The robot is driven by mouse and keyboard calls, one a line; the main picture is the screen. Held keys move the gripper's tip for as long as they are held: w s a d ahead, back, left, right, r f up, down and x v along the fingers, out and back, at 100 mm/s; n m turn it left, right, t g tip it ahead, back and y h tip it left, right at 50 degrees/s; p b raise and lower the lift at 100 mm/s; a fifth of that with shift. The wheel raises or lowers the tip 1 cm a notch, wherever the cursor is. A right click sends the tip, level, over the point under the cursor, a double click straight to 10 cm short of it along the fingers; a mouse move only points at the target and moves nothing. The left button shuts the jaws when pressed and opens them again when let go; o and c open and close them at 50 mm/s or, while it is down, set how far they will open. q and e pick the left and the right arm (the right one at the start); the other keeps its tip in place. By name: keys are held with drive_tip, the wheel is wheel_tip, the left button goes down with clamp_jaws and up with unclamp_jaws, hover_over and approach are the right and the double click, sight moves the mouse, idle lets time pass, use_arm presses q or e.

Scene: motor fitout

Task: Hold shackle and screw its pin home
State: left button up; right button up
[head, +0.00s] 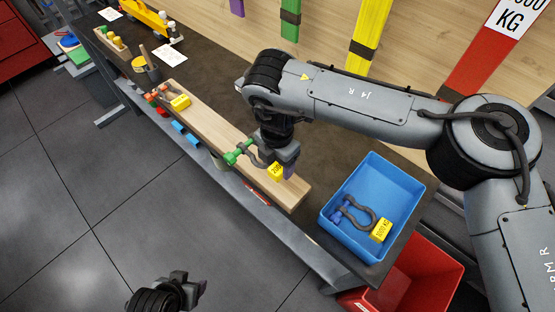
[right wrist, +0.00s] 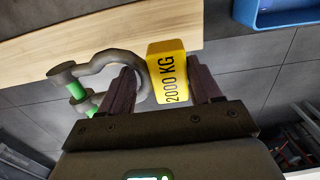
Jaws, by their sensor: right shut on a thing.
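A grey shackle with a green pin (head: 237,153) sits at the near end of the wooden board. Its bow (right wrist: 105,60) and green pin (right wrist: 90,103) show in the right wrist view. A yellow tag (head: 275,171) is beside its bow and reads 2000 KG in the right wrist view (right wrist: 168,75). My right gripper (head: 286,170) is shut on the yellow tag, one finger on each side, with one finger by the bow. How far the pin is screwed in I cannot tell. My left gripper (head: 187,284) is low in the head view, away from the bench, its jaws unclear.
The wooden board (head: 215,123) lies along the dark bench. A shackle with an orange pin (head: 163,92) and yellow tag lies farther along it. A blue bin (head: 399,180) at right holds a blue-pinned shackle (head: 357,213). A red bin (head: 432,270) stands below.

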drive_tip(key=shift+f+b, duration=0.3)
drive_tip(key=shift+f, duration=0.4)
drive_tip(key=shift+f, duration=0.2)
drive_tip(key=shift+f+b, duration=0.35)
drive_tip(key=shift+f, duration=0.4)
drive_tip(key=shift+f, duration=0.3)
drive_tip(key=shift+f+b, duration=0.45)
drive_tip(key=shift+f, duration=0.3)
drive_tip(key=shift+f, duration=0.3)
drive_tip(key=shift+f, duration=0.35)
drive_tip(key=shift+f+b, duration=0.25)
drive_tip(key=shift+b, duration=0.1)
drive_tip(key=shift+f, duration=0.5)
